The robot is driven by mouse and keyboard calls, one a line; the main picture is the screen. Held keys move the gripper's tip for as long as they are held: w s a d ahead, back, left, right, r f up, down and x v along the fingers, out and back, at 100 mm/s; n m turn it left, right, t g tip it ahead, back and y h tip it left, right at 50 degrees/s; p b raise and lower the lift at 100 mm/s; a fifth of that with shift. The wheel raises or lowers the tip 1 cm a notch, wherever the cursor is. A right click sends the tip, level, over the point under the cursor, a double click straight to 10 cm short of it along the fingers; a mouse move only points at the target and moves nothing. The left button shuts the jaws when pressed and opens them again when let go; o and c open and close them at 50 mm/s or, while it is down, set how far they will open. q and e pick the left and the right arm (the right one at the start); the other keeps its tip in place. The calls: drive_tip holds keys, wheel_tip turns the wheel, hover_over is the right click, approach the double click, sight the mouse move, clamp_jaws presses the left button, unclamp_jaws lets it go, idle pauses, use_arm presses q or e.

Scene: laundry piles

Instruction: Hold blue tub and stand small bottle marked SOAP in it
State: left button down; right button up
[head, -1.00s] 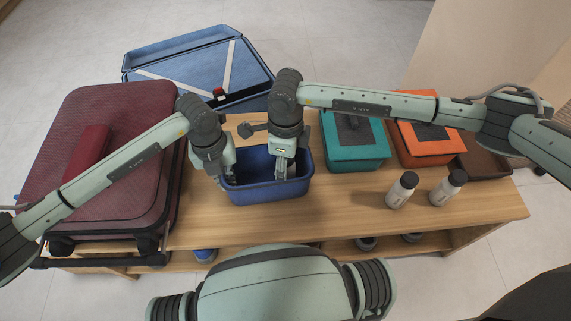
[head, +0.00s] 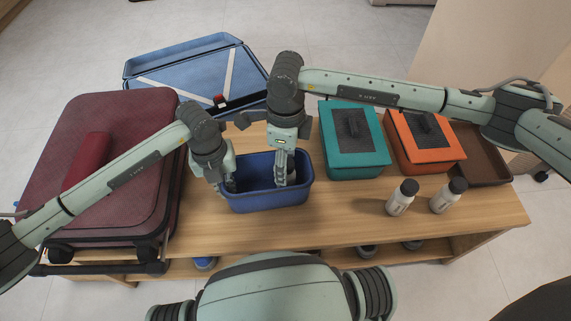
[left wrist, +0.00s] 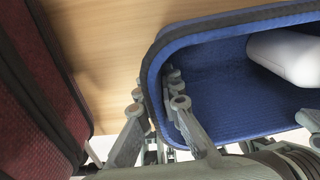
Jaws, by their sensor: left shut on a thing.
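The blue tub (head: 270,201) stands on the table in front of me. My left gripper (head: 229,182) is shut on its left wall, with one finger inside, as the left wrist view (left wrist: 160,118) also shows. A small white bottle (left wrist: 287,55) is inside the tub in the left wrist view, partly cut off by the frame edge. Its label is hidden, and I cannot tell whether it stands upright. My right gripper (head: 283,172) points down into the tub beside this bottle; I cannot make out whether its fingers touch it.
Two white bottles with black caps (head: 402,198) (head: 448,195) stand to the right, their labels unreadable. A teal box (head: 355,160), an orange box (head: 425,153) and a brown tray (head: 484,165) are behind them. A maroon suitcase (head: 100,140) is left; an open blue suitcase (head: 185,65) lies behind.

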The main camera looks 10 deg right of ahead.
drive_tip(key=shift+r, duration=2.1)
use_arm(q)
drive_tip(key=c, duration=1.6)
unclamp_jaws()
drive_tip(key=shift+c, duration=0.2)
